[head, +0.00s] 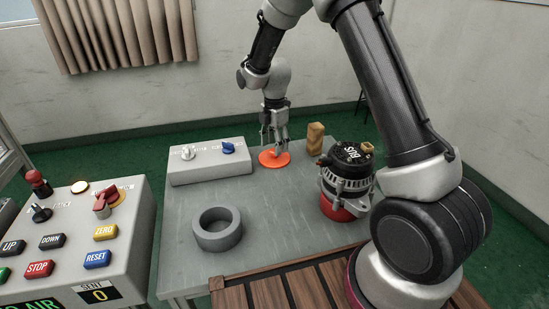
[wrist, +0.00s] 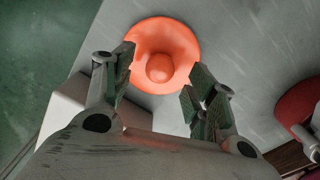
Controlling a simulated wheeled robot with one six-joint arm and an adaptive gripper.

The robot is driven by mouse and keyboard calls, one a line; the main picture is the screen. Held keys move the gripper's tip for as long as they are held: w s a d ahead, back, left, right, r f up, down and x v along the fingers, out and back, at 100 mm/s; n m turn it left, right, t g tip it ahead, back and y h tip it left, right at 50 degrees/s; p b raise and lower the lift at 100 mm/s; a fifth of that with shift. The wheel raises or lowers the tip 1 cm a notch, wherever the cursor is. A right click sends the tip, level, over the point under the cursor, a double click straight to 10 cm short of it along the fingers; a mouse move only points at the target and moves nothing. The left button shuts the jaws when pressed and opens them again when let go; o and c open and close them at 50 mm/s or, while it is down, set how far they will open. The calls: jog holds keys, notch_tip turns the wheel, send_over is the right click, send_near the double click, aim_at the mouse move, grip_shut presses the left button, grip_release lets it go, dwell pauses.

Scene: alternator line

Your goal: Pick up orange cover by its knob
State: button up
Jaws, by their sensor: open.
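The orange cover (head: 267,160) is a round disc lying flat on the grey table, near its far edge. In the wrist view the orange cover (wrist: 185,38) shows a rounded knob (wrist: 160,68) at its middle. My gripper (head: 274,140) points down over the cover. In the wrist view my gripper (wrist: 160,75) is open, with one finger on each side of the knob and a gap to both. I cannot tell how far the fingertips are above the cover. The head view has the knob partly hidden by the fingers.
A grey box with switches (head: 210,168) stands left of the cover. A wooden block (head: 315,137) and the alternator (head: 346,180) on a red base (head: 335,209) stand to the right. A grey ring (head: 217,236) lies nearer. A button panel (head: 126,240) is at the left.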

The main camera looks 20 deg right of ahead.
notch_tip(320, 180, down, 3)
jog(key=shift+f, duration=0.15)
jog(key=c, duration=1.2)
jog(key=shift+o, duration=0.2)
